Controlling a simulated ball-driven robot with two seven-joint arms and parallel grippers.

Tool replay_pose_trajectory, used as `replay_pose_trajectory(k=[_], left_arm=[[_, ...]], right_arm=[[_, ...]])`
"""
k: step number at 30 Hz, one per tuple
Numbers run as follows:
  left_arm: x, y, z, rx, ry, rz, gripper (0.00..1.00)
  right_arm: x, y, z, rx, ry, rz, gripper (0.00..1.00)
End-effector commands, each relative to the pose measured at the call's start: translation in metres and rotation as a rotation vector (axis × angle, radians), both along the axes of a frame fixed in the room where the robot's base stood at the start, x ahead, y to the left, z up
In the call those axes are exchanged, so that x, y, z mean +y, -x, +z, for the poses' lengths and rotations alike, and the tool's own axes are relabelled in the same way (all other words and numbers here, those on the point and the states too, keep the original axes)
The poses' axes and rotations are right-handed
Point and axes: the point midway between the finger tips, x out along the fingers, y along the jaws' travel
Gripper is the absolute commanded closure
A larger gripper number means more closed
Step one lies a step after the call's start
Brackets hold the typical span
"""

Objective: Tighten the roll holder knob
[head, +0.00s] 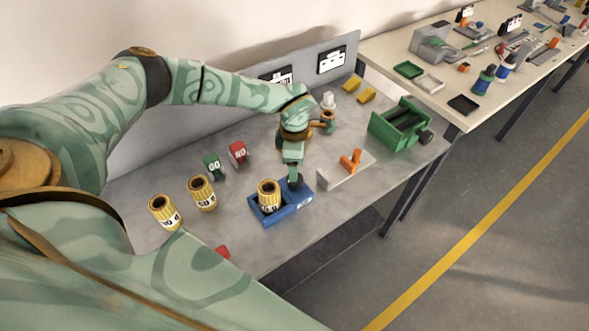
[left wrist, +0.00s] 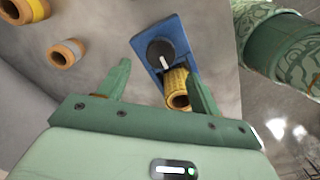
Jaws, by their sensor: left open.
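The blue roll holder (head: 292,212) stands near the front edge of the grey bench. A yellow roll (head: 268,194) sits upright on it. Its dark round knob (head: 295,183) is at the holder's far right end. In the left wrist view, the holder (left wrist: 176,32), the knob (left wrist: 160,52) with a white bar or mark, and the roll (left wrist: 176,88) show. My left gripper (head: 294,172) is above the knob, fingers pointing down; in the left wrist view its fingers (left wrist: 158,68) are apart and empty, with knob and roll between them in the picture. Contact with the knob cannot be told.
Two yellow rolls (head: 202,193) stand left of the holder. Green (head: 213,166) and red (head: 238,153) labelled pieces stand behind. A grey block with an orange piece (head: 350,160) and a green machine (head: 400,125) lie to the right. A grey panel (head: 335,60) borders the back.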

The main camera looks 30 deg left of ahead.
Motion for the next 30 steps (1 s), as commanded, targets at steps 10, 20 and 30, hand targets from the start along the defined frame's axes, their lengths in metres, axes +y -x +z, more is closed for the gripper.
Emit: replay_pose_trajectory(k=[10,20,30], left_arm=[[0.000,-0.001,0.086,-0.003,0.002,0.000,0.36],[0.000,0.000,0.104,0.000,0.000,0.000,0.36],[0.000,0.000,0.103,0.000,0.001,0.000,0.36]], right_arm=[[0.000,-0.001,0.010,-0.003,0.000,-0.001,0.64],[0.000,-0.001,0.010,-0.003,0.000,-0.001,0.64],[0.000,-0.001,0.010,-0.003,0.000,-0.001,0.64]])
